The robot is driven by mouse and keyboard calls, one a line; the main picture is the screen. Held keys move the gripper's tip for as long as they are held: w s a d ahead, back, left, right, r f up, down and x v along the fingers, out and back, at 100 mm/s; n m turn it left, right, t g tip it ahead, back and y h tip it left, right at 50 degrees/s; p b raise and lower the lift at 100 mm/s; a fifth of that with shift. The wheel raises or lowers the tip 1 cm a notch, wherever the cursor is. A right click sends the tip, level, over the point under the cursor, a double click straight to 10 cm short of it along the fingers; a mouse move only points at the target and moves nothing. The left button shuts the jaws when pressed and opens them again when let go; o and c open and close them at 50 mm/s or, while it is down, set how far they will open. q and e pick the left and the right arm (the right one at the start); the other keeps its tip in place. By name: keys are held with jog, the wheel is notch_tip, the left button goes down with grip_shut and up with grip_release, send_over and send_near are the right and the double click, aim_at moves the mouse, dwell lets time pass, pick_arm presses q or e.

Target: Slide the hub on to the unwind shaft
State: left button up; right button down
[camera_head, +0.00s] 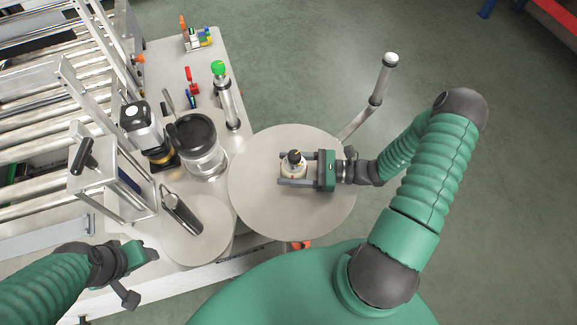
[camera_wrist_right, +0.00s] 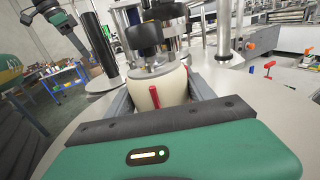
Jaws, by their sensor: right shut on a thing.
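My right gripper (camera_head: 297,169) is over the large round pale disc (camera_head: 255,195) and is shut on the hub. The hub (camera_head: 290,172) is a cream-white ring with a red mark, between the two grey fingers. In the right wrist view the hub (camera_wrist_right: 172,88) shows a red upright piece on its near side. A black knob (camera_head: 294,156) shows at the hub's middle, and a black knob on metal stands above it in the wrist view (camera_wrist_right: 145,38). The unwind shaft is not clearly told apart; I cannot tell how far the hub is on it. My left gripper (camera_head: 138,262) is at lower left, its fingers unclear.
A smaller round plate (camera_head: 195,245) with a dark roller (camera_head: 182,215) lies left of the disc. A black-topped cylinder (camera_head: 203,160), a green-knobbed post (camera_head: 228,100) and a labeller head (camera_head: 142,125) stand behind it. A metal arm with a post (camera_head: 378,85) reaches out at upper right.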

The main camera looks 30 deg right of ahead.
jog(key=shift+c, duration=1.4)
grip_release()
jog(key=shift+d, duration=0.1)
